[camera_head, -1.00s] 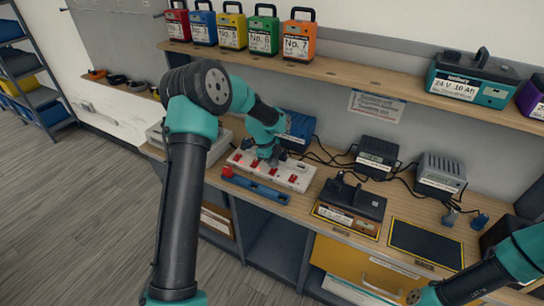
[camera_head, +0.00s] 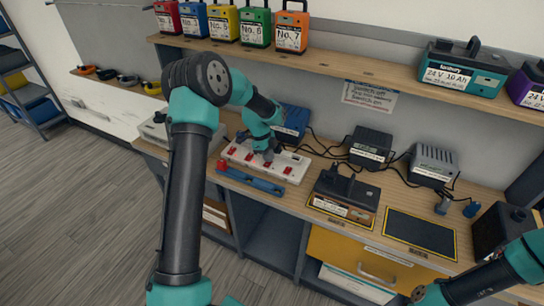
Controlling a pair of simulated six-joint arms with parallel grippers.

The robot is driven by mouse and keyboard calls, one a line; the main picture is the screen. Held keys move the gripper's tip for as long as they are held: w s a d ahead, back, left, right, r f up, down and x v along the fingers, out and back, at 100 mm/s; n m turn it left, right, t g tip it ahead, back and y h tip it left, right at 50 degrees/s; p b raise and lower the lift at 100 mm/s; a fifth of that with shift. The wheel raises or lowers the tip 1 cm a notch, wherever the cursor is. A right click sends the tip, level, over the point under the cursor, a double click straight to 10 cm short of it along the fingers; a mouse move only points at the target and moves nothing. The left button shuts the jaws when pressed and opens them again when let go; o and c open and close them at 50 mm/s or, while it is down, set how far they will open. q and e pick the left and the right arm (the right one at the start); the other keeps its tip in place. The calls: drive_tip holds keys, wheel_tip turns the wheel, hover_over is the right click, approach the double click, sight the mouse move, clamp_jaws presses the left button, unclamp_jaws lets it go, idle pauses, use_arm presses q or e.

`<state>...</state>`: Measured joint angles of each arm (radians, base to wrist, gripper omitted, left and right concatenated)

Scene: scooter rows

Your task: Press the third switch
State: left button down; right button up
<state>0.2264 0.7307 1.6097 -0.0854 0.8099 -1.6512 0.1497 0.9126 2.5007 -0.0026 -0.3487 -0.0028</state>
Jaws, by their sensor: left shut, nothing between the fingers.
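A white power strip (camera_head: 292,174) with several red switches lies on the wooden workbench, left of the middle of the view. My left gripper (camera_head: 267,156) is shut and empty. It points down at the strip, over its middle part, and hides some of the strip's top. I cannot tell whether the fingertips touch a switch. One red switch (camera_head: 287,170) shows to the right of the gripper, and others show to its left. My right arm enters at the lower right, with its gripper out of the frame.
A blue bar with a red end (camera_head: 250,180) lies in front of the strip. Chargers (camera_head: 371,147) with cables stand behind and to the right. A black device (camera_head: 344,192) and an empty dark mat (camera_head: 421,232) lie on the right. Batteries (camera_head: 290,33) stand on the shelf above.

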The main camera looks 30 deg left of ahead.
sight(262, 159)
use_arm(q)
drive_tip(key=shift+s+f, duration=0.1)
drive_tip(key=shift+s+r, duration=0.2)
drive_tip(key=shift+s, duration=0.55)
drive_tip(key=shift+r, duration=0.15)
drive_tip(key=w+v, duration=0.2)
drive_tip(key=v, duration=1.1)
drive_tip(key=shift+d+r, duration=0.35)
